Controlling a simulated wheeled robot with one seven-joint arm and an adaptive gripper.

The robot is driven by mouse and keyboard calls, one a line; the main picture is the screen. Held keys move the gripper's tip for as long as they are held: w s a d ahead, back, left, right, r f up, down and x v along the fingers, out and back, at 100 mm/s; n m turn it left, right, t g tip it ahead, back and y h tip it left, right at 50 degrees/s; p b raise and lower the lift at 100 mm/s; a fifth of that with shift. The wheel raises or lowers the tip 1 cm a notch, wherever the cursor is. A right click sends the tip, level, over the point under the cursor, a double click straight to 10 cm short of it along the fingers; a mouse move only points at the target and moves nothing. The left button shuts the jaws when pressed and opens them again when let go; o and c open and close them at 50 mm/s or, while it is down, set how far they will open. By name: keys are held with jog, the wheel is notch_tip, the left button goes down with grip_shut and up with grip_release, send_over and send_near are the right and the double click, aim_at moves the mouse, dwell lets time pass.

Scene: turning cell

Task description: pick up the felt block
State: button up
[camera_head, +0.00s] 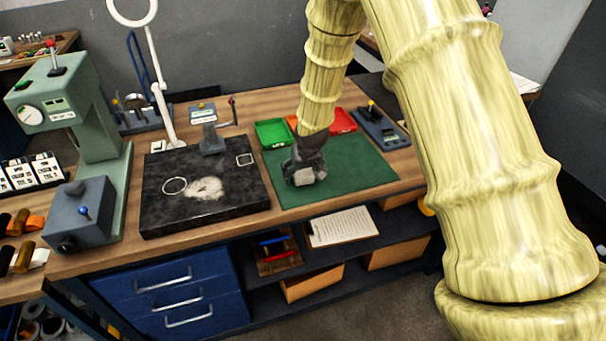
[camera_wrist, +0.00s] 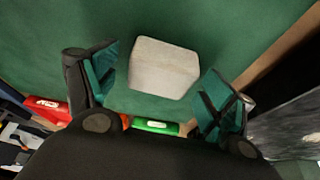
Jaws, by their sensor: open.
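The felt block is a pale grey-white block (camera_wrist: 163,68) resting on the green mat (camera_wrist: 235,25), seen in the wrist view ahead of and between the fingers. In the head view the block (camera_head: 304,177) shows small and pale at the end of my gripper (camera_head: 308,172), above the green mat (camera_head: 360,180). In the wrist view my gripper (camera_wrist: 158,92) is open, with one teal-padded finger on each side of the block. There are visible gaps between the pads and the block. Its underside is hidden.
A green tray (camera_head: 273,133) and a red tray (camera_head: 342,121) stand behind the mat. A black surface plate (camera_head: 215,205) with a ring on it lies to the left. A grey-green press (camera_head: 85,125) stands at far left. The mat's right part is clear.

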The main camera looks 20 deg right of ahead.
jog(key=shift+f, duration=0.2)
jog(key=c, duration=1.1)
jog(key=shift+r, duration=0.1)
jog(key=shift+r+b, duration=0.9)
jog(key=shift+r, duration=0.35)
jog(key=s+a+r+b, duration=0.1)
jog(key=s+b, duration=0.4)
jog(key=s, duration=1.1)
jog(key=shift+r, duration=0.7)
